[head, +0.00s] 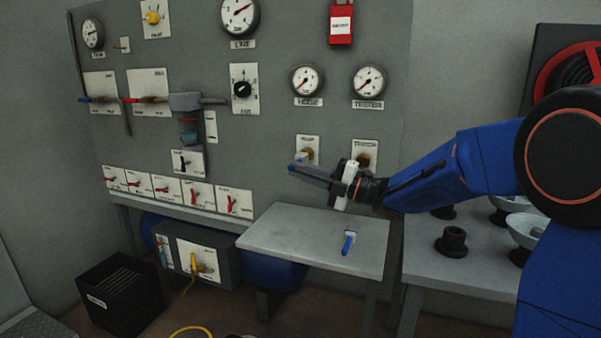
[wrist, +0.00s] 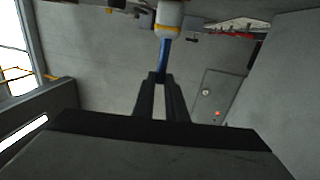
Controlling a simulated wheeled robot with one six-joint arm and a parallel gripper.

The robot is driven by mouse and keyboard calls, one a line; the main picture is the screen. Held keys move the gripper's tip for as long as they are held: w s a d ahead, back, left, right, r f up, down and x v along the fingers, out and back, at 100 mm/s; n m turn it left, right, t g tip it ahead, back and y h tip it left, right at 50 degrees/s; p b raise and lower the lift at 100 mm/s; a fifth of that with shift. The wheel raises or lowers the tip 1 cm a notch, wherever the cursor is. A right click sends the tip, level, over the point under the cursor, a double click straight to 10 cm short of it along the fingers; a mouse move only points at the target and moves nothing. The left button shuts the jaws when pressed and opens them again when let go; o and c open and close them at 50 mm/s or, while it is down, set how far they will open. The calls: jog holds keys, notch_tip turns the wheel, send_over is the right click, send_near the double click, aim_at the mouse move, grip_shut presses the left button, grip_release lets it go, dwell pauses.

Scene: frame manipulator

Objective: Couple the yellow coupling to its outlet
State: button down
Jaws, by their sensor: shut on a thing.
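My gripper (head: 293,168) reaches left in front of the panel, just below the left of two outlet plates. In the wrist view its fingertips (wrist: 160,77) close on the blue stem of the yellow coupling (wrist: 167,33), a pale body with a yellow ring. In the head view a small pale part of the coupling (head: 300,158) shows above the fingers, in front of the left outlet (head: 309,152). I cannot tell whether they touch. The right outlet (head: 365,155) is partly behind my wrist.
A blue-handled piece with a pale head (head: 348,243) lies on the small grey table (head: 290,235) below my gripper. Black and pale round parts (head: 452,241) stand on the bench at right. Gauges, switches and levers cover the panel. A black bin (head: 120,293) stands at left.

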jog(key=shift+w, duration=0.15)
jog(key=c, duration=1.7)
grip_release()
jog(key=shift+d, duration=0.1)
jog(key=v, duration=0.7)
jog(key=shift+d, duration=0.25)
